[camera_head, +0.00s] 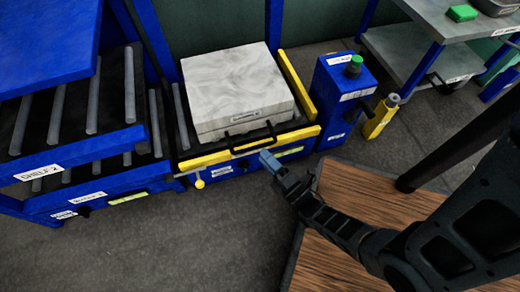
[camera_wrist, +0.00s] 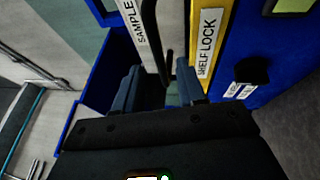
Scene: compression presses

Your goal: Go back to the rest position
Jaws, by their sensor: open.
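My gripper (camera_head: 268,162) is at the end of my dark arm, which reaches in from the lower right in the head view. It is just in front of the black handle (camera_head: 252,138) of the pale grey slab-like mould (camera_head: 238,85). In the wrist view my gripper (camera_wrist: 158,88) has its two blue fingers apart. The dark handle (camera_wrist: 150,30) shows between and beyond them; I cannot tell whether they touch it. The labels "SAMPLE" and "SHELF LOCK" show there too.
The mould sits on a shelf with yellow edges (camera_head: 297,82). A blue box with a green button (camera_head: 354,66) stands right of it. Roller shelves (camera_head: 93,95) are at left. A wooden top (camera_head: 345,195) lies below my arm. The floor (camera_head: 190,250) at lower left is clear.

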